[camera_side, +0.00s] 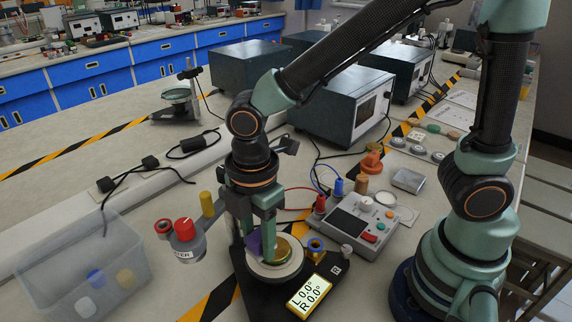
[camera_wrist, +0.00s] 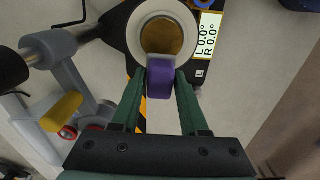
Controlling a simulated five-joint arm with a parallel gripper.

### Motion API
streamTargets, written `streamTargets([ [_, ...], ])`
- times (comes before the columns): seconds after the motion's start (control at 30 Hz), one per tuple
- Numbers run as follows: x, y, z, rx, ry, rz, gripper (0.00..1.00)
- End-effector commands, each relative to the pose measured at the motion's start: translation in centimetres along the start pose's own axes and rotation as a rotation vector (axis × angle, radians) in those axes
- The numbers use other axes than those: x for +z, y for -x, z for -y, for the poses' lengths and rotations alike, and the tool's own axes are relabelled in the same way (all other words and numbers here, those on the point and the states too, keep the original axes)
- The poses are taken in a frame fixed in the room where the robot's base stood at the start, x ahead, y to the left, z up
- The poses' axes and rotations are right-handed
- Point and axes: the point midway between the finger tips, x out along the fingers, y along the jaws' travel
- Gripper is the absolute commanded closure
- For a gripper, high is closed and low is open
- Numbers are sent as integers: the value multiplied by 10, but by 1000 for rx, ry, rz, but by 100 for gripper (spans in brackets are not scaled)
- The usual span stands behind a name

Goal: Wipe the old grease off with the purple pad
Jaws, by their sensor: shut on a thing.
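The purple pad (camera_wrist: 161,80) is between the fingers of my gripper (camera_wrist: 160,100), which is shut on it. In the side view the pad (camera_side: 254,243) shows partly beside the green fingers of my gripper (camera_side: 258,235). The pad's far end meets or overlaps the edge of a round brown-gold patch (camera_wrist: 162,37), which looks like the grease, inside a pale ring (camera_wrist: 135,37). In the side view the ring (camera_side: 262,271) sits on a black base, with the gold patch (camera_side: 284,250) partly hidden by my fingers. I cannot tell whether the pad touches the patch.
A lit readout (camera_side: 309,297) reads L 0.0° R 0.0° beside the ring. A grey cylinder with a red knob (camera_side: 184,228) and a yellow peg (camera_side: 207,204) stand left of my gripper. A clear bin (camera_side: 85,270) is at left. A control box (camera_side: 352,225) stands at right.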

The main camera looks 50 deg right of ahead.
Motion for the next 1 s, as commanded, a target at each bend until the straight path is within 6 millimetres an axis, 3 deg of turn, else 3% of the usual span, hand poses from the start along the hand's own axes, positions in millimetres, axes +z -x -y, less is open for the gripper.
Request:
streamTargets([
  [0.6, 0, 54, 0, 0, 0, 0, 100],
  [1.0, 1, 58, 0, -2, 0, 2, 100],
])
